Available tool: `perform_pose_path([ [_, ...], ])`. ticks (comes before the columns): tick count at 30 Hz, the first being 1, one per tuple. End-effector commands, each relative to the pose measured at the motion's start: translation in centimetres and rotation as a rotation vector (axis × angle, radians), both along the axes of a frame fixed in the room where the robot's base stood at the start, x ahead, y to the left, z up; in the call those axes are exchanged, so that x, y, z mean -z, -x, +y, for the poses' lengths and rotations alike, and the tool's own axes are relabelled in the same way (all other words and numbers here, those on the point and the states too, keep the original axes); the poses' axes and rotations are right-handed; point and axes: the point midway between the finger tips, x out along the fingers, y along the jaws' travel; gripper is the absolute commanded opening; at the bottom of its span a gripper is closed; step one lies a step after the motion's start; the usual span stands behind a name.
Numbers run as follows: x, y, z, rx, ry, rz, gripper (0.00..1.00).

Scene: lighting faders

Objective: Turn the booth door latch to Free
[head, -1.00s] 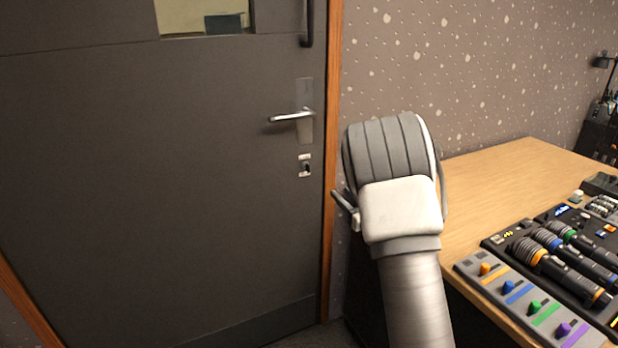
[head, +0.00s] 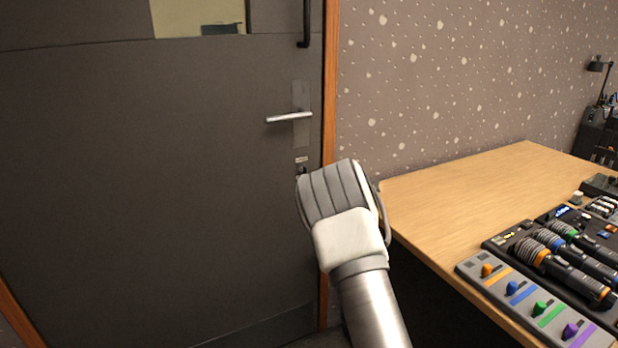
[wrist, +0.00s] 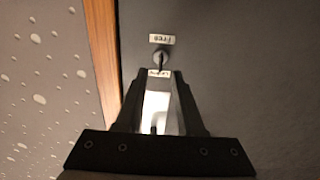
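The booth door latch (wrist: 160,58) is a small dark knob on the dark door. In the wrist view, which is upside down, a white label reading Free (wrist: 162,39) lies above it and a second label (wrist: 160,73) lies below it. I cannot tell which way the latch points. My gripper (wrist: 161,78) is open and empty, its two dark fingers apart, with the tips near the second label and latch. Contact cannot be told. In the head view my wrist hides the fingers and most of the latch, while the second label (head: 302,159) still shows.
A silver lever handle (head: 290,117) on its plate stands just above the latch. The orange-brown door frame (head: 330,80) runs close on the right. A wooden desk (head: 470,190) with a fader panel (head: 525,303) and several lamps stands to the right.

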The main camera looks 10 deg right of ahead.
Motion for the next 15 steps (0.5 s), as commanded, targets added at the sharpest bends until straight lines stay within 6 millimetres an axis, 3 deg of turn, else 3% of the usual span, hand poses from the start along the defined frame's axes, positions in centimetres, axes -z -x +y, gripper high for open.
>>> perform_pose_path([
  [6, 0.1, -2.5, 0.9, -0.002, 0.002, -0.001, 0.38],
  [15, 0.0, -3.6, 1.3, -0.001, 0.0, 0.0, 0.38],
])
